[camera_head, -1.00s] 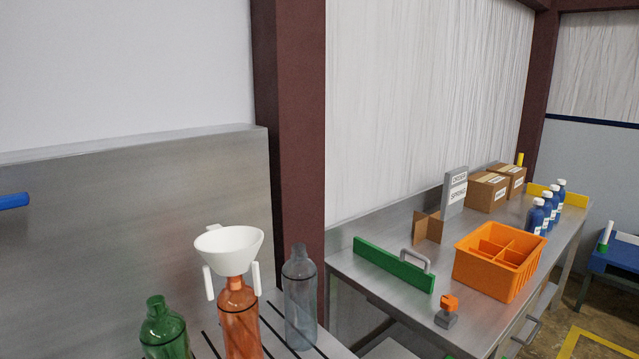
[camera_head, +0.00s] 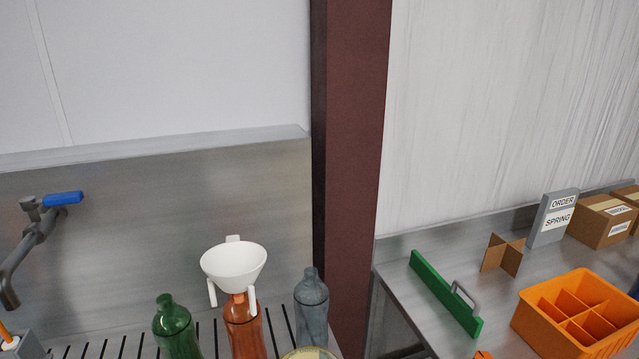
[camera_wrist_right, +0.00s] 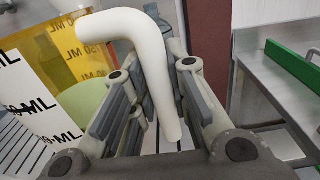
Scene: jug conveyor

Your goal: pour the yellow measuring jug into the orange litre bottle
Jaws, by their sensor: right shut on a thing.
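The orange litre bottle (camera_head: 243,330) stands upright on the slatted drain surface in the head view. A white funnel (camera_head: 234,266) sits in its mouth. The yellow measuring jug (camera_wrist_right: 98,45) fills the left of the right wrist view, see-through yellow with white "ML" labels and a pale handle (camera_wrist_right: 152,60). A pale green shape shows through or behind its wall. My right gripper (camera_wrist_right: 158,88) is shut on the handle. In the head view the jug's round rim (camera_head: 308,353) just shows at the bottom edge, right of the orange bottle. My left gripper is not in view.
A green bottle (camera_head: 176,328) stands left of the orange one, and a grey bottle (camera_head: 311,305) stands right of it, close to the jug rim. A blue-handled tap (camera_head: 62,199) is at left. The right bench holds a green bar (camera_head: 444,293) and an orange divided crate (camera_head: 548,325).

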